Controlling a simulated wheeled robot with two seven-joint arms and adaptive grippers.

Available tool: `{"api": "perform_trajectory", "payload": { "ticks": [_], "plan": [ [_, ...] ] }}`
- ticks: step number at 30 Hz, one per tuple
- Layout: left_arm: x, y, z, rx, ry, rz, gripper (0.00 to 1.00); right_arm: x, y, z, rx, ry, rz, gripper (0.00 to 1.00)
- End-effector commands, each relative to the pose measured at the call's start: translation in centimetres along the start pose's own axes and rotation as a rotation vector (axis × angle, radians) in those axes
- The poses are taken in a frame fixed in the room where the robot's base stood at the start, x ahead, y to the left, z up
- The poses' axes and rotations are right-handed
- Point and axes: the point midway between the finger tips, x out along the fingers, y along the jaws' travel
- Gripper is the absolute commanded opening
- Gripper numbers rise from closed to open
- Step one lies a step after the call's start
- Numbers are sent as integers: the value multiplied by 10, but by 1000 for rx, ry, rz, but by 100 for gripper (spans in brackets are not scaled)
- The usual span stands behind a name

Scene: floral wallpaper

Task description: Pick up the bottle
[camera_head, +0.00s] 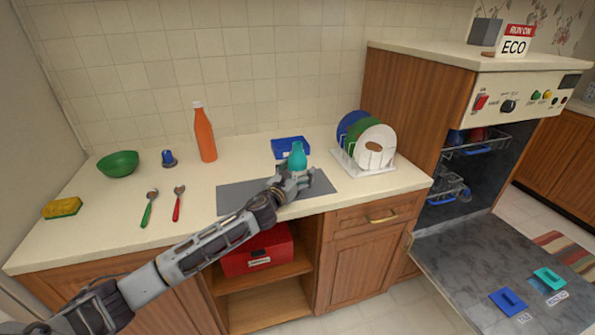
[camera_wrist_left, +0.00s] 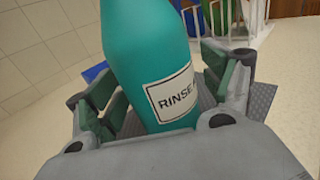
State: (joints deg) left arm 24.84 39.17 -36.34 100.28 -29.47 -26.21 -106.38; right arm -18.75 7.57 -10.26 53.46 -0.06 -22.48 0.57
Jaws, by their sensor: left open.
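A teal bottle (camera_head: 297,157) with a white "RINSE" label stands on the grey mat (camera_head: 240,195) on the counter. My left gripper (camera_head: 295,178) is at the lower part of this bottle. In the left wrist view the teal bottle (camera_wrist_left: 150,55) is between the two green-padded fingers of my left gripper (camera_wrist_left: 165,95), which are open around it. The bottle's base is hidden behind the gripper. An orange bottle (camera_head: 204,135) with a pale cap stands near the back wall. My right gripper is not in view.
A blue container (camera_head: 290,146) stands behind the teal bottle. A white rack (camera_head: 362,166) with plates is to its right. A green bowl (camera_head: 118,164), a green spoon (camera_head: 148,209), a red spoon (camera_head: 178,203) and a sponge (camera_head: 62,208) lie left. The dishwasher door (camera_head: 480,290) hangs open.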

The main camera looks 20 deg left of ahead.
Motion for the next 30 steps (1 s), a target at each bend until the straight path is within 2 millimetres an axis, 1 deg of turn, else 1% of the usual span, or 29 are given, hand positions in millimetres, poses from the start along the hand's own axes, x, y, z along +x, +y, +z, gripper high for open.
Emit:
{"api": "perform_trajectory", "payload": {
  "ticks": [11,14,25,26,30],
  "plan": [
    [0,0,0,0,0,0,82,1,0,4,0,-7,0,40],
    [0,0,0,0,0,1,72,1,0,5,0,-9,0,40],
    [0,0,0,0,0,1,24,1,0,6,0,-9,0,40],
    [0,0,1,0,-2,1,22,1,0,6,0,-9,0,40],
    [0,0,1,0,-2,1,22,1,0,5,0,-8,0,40]
  ]
}}
